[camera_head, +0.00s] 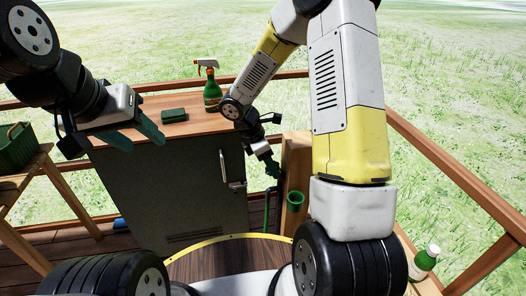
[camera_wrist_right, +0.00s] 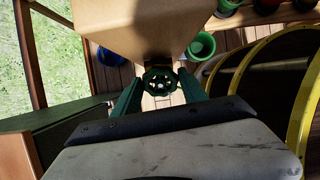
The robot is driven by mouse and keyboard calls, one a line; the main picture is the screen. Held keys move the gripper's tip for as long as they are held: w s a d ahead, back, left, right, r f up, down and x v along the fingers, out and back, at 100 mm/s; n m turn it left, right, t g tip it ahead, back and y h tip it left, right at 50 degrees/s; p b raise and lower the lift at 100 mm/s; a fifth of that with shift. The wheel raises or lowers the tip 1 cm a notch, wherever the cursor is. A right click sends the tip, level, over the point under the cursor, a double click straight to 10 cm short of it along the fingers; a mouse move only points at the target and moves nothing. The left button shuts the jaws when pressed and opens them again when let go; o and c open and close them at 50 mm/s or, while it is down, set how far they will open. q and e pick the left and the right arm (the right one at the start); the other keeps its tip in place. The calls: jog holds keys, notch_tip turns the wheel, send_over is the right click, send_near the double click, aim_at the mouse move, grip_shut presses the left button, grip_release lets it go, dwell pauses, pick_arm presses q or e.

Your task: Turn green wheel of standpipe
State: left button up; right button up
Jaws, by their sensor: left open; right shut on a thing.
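The green wheel (camera_wrist_right: 160,81) of the standpipe shows in the right wrist view, between the two green fingers of my right gripper (camera_wrist_right: 159,88). The fingers are closed on its rim from both sides. In the head view my right gripper (camera_head: 272,168) is beside the wooden post, and the wheel is mostly hidden there. The green standpipe (camera_head: 267,210) runs down below it. My left gripper (camera_head: 138,134) is open and empty, to the left above the cabinet.
A grey cabinet (camera_head: 170,190) with a wooden top carries a green spray bottle (camera_head: 212,92) and a green sponge (camera_head: 174,115). A wooden post (camera_head: 296,165) with a green cup (camera_head: 295,201) stands right of the pipe. A wooden railing (camera_head: 455,175) borders the deck.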

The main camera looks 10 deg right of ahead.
jog(key=shift+s+m+t, duration=0.1)
jog(key=shift+m+t, duration=0.25)
jog(key=shift+m, duration=1.1)
jog(key=shift+s+m+t, duration=0.1)
jog(key=shift+m+t, duration=0.25)
jog(key=shift+m, duration=1.1)
jog(key=shift+w, duration=0.1)
jog(key=o, duration=1.4)
jog(key=shift+c, duration=0.2)
jog(key=v, duration=0.8)
jog(key=shift+f, duration=0.1)
